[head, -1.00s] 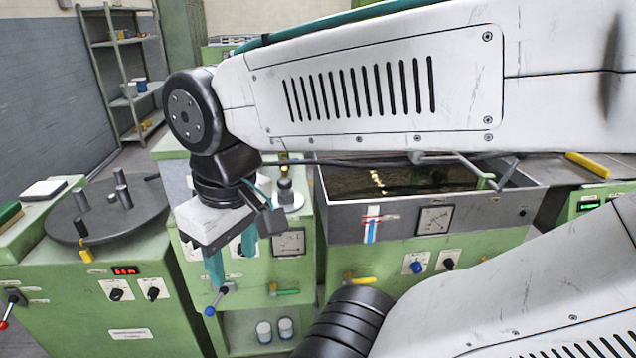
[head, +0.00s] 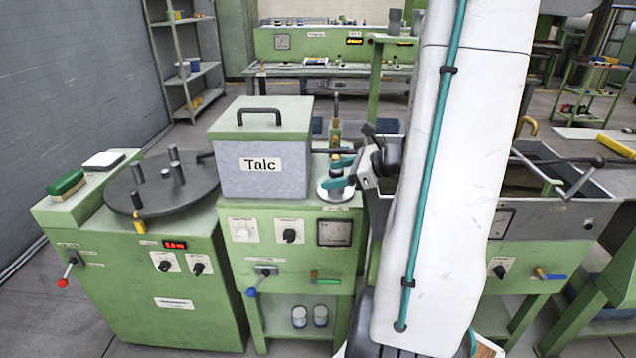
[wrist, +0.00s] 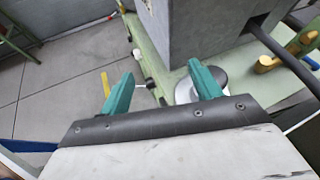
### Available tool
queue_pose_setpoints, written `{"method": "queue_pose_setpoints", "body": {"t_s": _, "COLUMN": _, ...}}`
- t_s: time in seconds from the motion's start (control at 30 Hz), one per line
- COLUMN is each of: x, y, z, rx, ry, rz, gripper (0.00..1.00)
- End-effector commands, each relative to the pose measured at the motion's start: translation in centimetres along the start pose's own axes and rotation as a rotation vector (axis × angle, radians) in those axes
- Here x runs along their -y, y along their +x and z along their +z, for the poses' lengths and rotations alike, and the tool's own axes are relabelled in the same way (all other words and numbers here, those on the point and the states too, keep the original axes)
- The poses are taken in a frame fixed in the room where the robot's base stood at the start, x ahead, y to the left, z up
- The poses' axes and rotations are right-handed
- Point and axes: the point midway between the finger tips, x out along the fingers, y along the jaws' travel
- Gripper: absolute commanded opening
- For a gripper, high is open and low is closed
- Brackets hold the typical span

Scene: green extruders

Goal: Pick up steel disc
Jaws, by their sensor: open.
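A round, pale, shiny piece that looks like the steel disc (head: 336,194) sits on the green bench top, just right of the Talc box. It also shows in the wrist view (wrist: 184,92), partly hidden by my right finger. My gripper (head: 328,175) is open, with its teal fingers pointing left over the disc. In the wrist view my gripper (wrist: 160,70) has a wide empty gap. The right finger overlaps the disc there, and the left finger is out past the bench's front edge. I cannot tell whether a finger touches the disc.
The grey Talc box (head: 262,160) with a green lid stands close left of my gripper. A dark round turntable (head: 160,185) with upright pegs is farther left. A brass-coloured fitting (head: 335,135) stands behind the disc. A metal trough (head: 560,200) lies to the right.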

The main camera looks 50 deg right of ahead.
Motion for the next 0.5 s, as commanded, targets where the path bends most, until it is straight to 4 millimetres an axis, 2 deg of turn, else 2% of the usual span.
{"method": "queue_pose_setpoints", "body": {"t_s": 0.03, "x": 1.6, "y": -1.0, "z": -1.7, "rx": 0.011, "ry": 0.078, "rz": -0.063, "gripper": 0.63}}
{"method": "queue_pose_setpoints", "body": {"t_s": 0.1, "x": 3.0, "y": -1.9, "z": -3.2, "rx": 0.025, "ry": 0.155, "rz": -0.127, "gripper": 0.63}}
{"method": "queue_pose_setpoints", "body": {"t_s": 0.2, "x": 4.2, "y": -2.7, "z": -4.5, "rx": 0.038, "ry": 0.217, "rz": -0.181, "gripper": 0.63}}
{"method": "queue_pose_setpoints", "body": {"t_s": 0.27, "x": 4.6, "y": -2.6, "z": -4.8, "rx": 0.042, "ry": 0.232, "rz": -0.194, "gripper": 0.63}}
{"method": "queue_pose_setpoints", "body": {"t_s": 0.5, "x": 5.3, "y": -0.1, "z": -4.8, "rx": 0.042, "ry": 0.234, "rz": -0.196, "gripper": 0.63}}
